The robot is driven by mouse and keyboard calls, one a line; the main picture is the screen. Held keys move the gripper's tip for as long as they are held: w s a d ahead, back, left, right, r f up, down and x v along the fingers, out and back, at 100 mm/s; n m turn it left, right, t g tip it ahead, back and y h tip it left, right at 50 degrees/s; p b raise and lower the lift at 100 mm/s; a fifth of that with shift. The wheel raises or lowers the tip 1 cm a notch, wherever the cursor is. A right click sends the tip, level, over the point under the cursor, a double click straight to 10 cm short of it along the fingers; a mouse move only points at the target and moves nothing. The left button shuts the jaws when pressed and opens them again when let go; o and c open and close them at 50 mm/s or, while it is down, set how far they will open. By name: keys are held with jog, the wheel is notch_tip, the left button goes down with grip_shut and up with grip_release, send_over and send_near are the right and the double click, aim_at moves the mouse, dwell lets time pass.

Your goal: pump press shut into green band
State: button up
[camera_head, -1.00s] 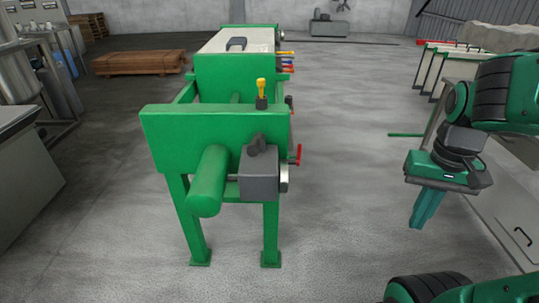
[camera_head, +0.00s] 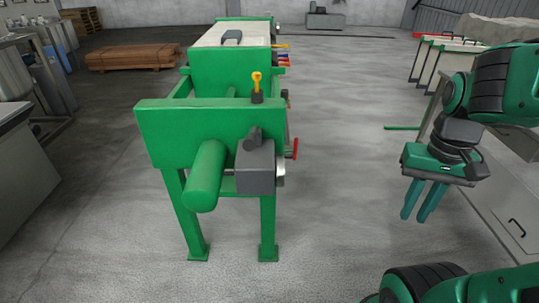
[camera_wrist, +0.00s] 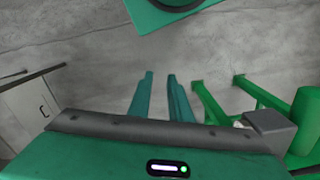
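The green filter press (camera_head: 205,125) stands on the floor left of centre in the head view, with a horizontal green cylinder (camera_head: 207,175) at its near end. A grey pump box (camera_head: 256,166) sits beside the cylinder, with a dark part on top. A round gauge at the box's right side (camera_head: 281,167) is edge-on, so any green band is hidden. A yellow handle (camera_head: 257,81) stands on the frame and a red handle (camera_head: 295,148) is at the right. My gripper (camera_head: 418,217) hangs right of the press, fingers apart, empty and touching nothing. The wrist view shows both fingers (camera_wrist: 160,76) and the press's green legs (camera_wrist: 238,100).
A grey cabinet (camera_head: 508,205) stands at the right, near my arm. White plates in a rack (camera_head: 440,62) are behind it. Wooden pallets (camera_head: 133,60) and steel tanks (camera_head: 20,75) are at the left. The floor between press and cabinet is clear.

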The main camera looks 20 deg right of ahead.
jog(key=o, duration=0.4)
jog(key=w+a+r, duration=0.5)
jog(key=w+r, duration=0.1)
jog(key=w, duration=0.4)
jog(key=shift+w+n+t, duration=0.15)
jog(key=shift+n+t, duration=0.15)
jog(key=shift+t, duration=0.1)
notch_tip(320, 180, up, 10)
jog(key=n+y, duration=0.2)
send_over(251, 137)
jog(key=d, duration=0.1)
jog(key=f, duration=0.6)
jog(key=w+a+f, duration=0.1)
jog(key=f, duration=0.3)
jog(key=shift+s, duration=0.1)
grip_shut()
jog(key=shift+a+f, duration=0.1)
